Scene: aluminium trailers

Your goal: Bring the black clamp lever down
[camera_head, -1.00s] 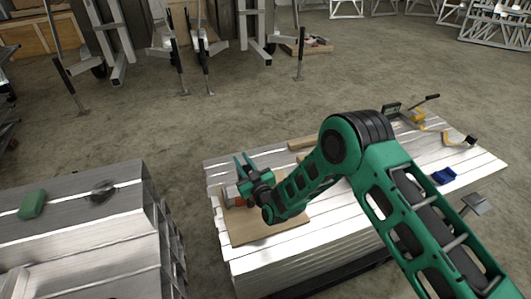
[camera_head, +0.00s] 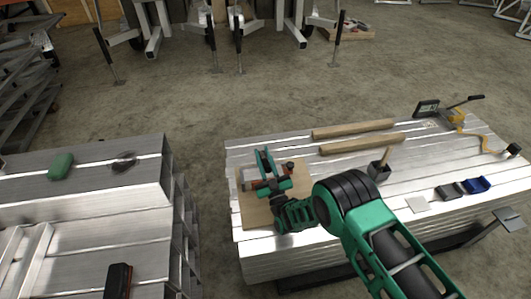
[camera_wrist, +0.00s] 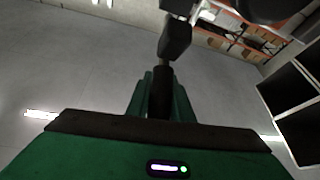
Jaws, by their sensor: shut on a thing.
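My green gripper (camera_head: 265,164) is at the left end of the metal-topped stack, over a wooden board (camera_head: 255,214). In the wrist view my gripper (camera_wrist: 160,92) has its two green fingers on either side of a dark bar, the black clamp lever (camera_wrist: 160,100), and is shut on it. Beyond the fingers, a thin metal part joins it to a black piece (camera_wrist: 176,40). In the head view, a small red-orange part of the clamp (camera_head: 258,185) shows by my gripper. My gripper and wrist hide most of the clamp, and the lever's angle is unclear.
Two wooden bars (camera_head: 354,129) lie behind my arm. A second metal stack (camera_head: 90,197) stands left, across a floor gap.

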